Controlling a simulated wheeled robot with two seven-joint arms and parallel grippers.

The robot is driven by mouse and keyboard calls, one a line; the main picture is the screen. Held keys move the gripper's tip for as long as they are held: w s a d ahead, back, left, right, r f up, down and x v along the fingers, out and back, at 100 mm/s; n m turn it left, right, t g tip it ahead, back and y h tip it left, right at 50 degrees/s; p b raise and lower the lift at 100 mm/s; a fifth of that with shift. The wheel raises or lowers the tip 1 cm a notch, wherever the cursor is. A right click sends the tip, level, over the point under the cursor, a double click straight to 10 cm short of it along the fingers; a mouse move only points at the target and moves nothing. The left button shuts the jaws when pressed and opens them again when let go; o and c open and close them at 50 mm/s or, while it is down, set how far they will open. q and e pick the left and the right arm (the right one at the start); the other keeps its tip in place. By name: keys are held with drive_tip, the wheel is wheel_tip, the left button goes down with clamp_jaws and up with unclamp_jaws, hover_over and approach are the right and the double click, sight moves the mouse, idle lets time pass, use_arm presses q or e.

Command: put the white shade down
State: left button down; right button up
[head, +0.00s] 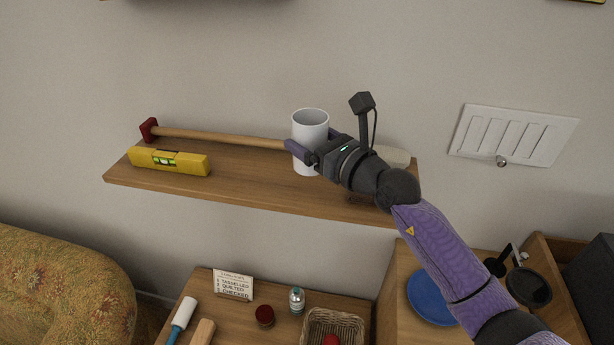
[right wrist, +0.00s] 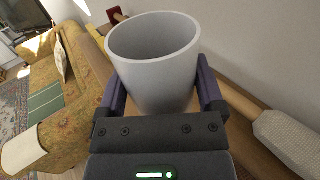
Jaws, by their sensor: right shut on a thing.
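The white shade (head: 309,128) is an upright, open-topped white cylinder at the wooden wall shelf (head: 270,192). My right gripper (head: 312,148) is shut on it, with one finger on each side. In the right wrist view the shade (right wrist: 155,70) stands between the two fingers of the gripper (right wrist: 160,95), its open rim facing up. Its lower end is near the shelf top; I cannot tell whether it touches. My left gripper is not in view.
On the shelf lie a yellow spirit level (head: 168,161), a red-headed wooden-handled tool (head: 215,136) behind it, and a pale rounded object (head: 392,156) to the right, partly behind my arm. Below is a table with a card (head: 233,285), small bottle (head: 297,300) and basket (head: 345,322). The shelf's front middle is clear.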

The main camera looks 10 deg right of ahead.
wheel_tip(320, 180, down, 5)
drive_tip(key=shift+f+b, duration=0.15)
drive_tip(key=shift+b, duration=0.8)
drive_tip(key=shift+f, duration=0.1)
drive_tip(key=o, duration=1)
drive_tip(key=shift+d+r, duration=0.1)
drive_tip(key=shift+r, duration=0.1)
drive_tip(key=v, duration=1)
drive_tip(key=shift+s+d+f, duration=0.2)
drive_tip(key=shift+s+f, duration=0.05)
drive_tip(key=shift+s+d+r, duration=0.15)
drive_tip(key=shift+s+d, duration=0.15)
drive_tip(key=shift+s, duration=0.3)
